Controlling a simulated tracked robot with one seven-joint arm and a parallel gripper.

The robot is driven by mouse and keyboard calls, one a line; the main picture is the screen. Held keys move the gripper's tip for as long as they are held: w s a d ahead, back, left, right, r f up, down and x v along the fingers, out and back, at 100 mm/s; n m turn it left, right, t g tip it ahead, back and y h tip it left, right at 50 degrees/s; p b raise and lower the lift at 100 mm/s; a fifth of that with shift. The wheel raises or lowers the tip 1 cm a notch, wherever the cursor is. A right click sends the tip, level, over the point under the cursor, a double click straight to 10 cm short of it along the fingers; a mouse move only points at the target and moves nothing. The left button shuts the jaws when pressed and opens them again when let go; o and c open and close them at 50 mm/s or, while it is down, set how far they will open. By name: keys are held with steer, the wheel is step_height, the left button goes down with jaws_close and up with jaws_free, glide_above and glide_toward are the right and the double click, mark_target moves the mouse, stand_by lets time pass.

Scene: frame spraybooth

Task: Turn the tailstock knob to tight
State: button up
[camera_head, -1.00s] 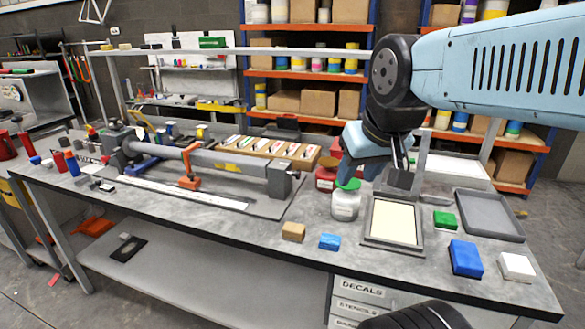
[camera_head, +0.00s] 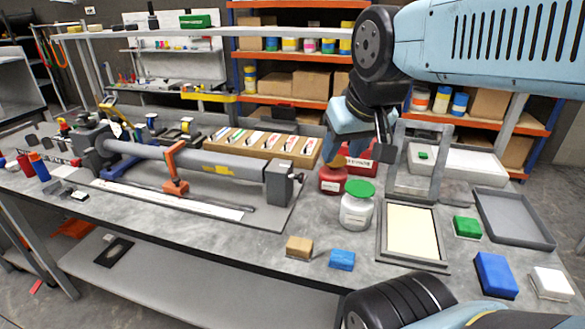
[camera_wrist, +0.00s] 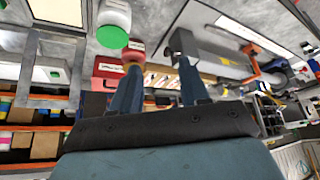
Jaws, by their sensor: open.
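The grey tailstock (camera_head: 279,183) stands at the right end of the long frame jig on the bench. Its small dark knob (camera_head: 297,178) sticks out on the right side; its setting is too small to read. My gripper (camera_head: 362,155) is open and empty above the bench, to the right of the tailstock and apart from it. In the wrist view, the two fingers of my gripper (camera_wrist: 157,85) are spread. The tailstock (camera_wrist: 184,43) shows beyond the right fingertip there, and the knob is hard to make out.
A tan block (camera_head: 299,247) and blue block (camera_head: 342,260) lie near the front edge. A wooden rack (camera_head: 262,146) stands behind the jig.

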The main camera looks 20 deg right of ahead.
steer(key=shift+o, duration=1.1)
steer(key=shift+w+r, duration=0.1)
steer(key=shift+w, duration=0.25)
steer(key=n+g, duration=0.6)
steer(key=n, duration=0.5)
glide_above(299, 177)
step_height(299, 177, down, 4)
steer(key=f, duration=0.9)
steer(key=d+f, duration=0.1)
steer(key=f, duration=0.4)
steer(key=shift+w, duration=0.35)
steer(key=c, duration=1)
steer(key=shift+c, duration=0.2)
